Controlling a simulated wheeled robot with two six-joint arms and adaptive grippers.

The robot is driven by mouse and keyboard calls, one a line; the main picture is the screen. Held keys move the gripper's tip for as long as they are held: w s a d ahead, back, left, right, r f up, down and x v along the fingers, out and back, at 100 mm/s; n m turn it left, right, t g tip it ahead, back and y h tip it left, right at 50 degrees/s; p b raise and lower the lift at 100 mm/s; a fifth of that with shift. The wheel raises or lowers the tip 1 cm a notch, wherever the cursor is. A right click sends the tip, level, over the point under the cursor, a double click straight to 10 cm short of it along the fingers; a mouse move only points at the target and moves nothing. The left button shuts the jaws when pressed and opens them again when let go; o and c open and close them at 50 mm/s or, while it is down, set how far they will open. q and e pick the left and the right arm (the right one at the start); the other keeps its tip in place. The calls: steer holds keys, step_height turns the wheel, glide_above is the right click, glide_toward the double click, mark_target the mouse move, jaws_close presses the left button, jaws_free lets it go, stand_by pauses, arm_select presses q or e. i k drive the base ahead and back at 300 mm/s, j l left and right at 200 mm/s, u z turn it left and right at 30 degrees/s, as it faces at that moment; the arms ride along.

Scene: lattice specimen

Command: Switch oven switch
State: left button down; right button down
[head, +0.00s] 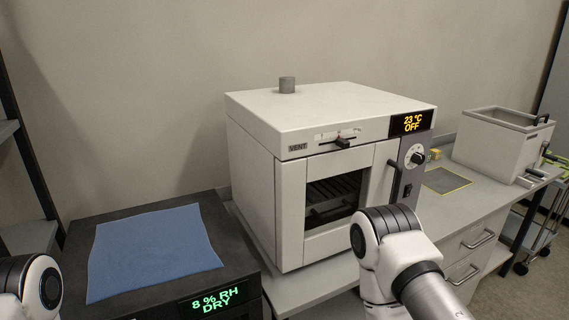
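The white oven (300,120) stands on the bench in the middle of the head view, its windowed door closed. Its display (411,122) reads 23 °C OFF. On the grey right-hand panel are a round dial (416,157) and, below it, a small dark switch (407,190); its position is too small to tell. My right arm shows in front of the oven's lower right corner, just below the switch. My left arm shows only at the lower left edge. Neither gripper is in view.
A dark cabinet (75,240) with a blue cloth (150,250) on top and a display reading 8 % RH DRY stands at left. Right of the oven are a yellow-edged mat (446,181), a small yellow object (435,154) and a grey open tank (490,148). A vent slider (342,143) projects above the door.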

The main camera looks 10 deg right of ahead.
mark_target(407, 194)
steer(key=z, duration=1.25)
